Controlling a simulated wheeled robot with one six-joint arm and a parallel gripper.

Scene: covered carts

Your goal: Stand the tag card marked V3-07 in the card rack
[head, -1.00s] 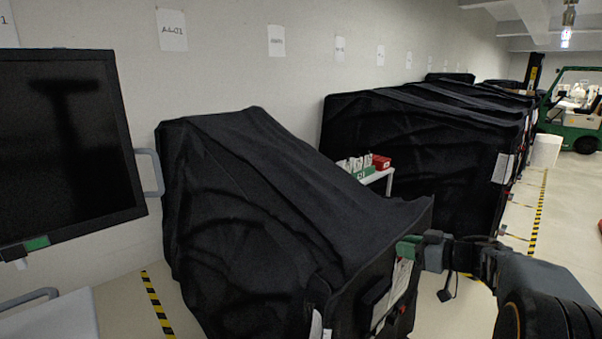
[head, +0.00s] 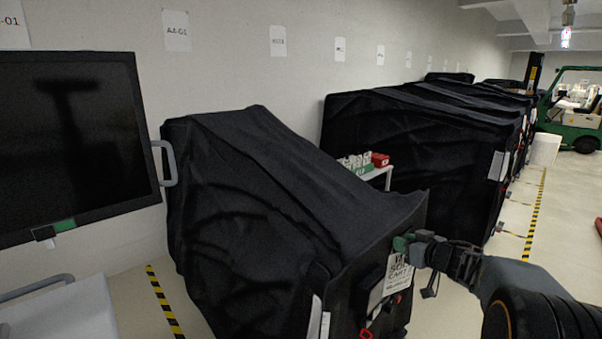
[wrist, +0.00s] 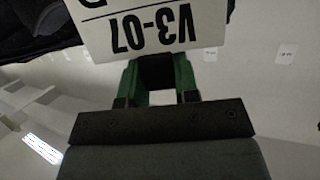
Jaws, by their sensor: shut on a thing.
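My gripper (wrist: 160,85) has green fingers and is shut on the edge of a white tag card (wrist: 150,30). The card reads V3-07, upside down in the wrist view. In the head view my gripper (head: 408,243) is at the front right corner of the nearest covered cart, with a white card (head: 397,270) just below the fingers; its print is not clearly legible there. A small green holder with white cards (head: 362,168) stands on a white table between two covered carts; it looks like the card rack, but is too small to be sure.
The near black-covered cart (head: 270,200) lies between my arm and the white table (head: 378,174). A red box (head: 380,159) is beside the green holder. More covered carts (head: 420,140) stand behind. A dark monitor (head: 75,145) is at left. Open floor lies at right.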

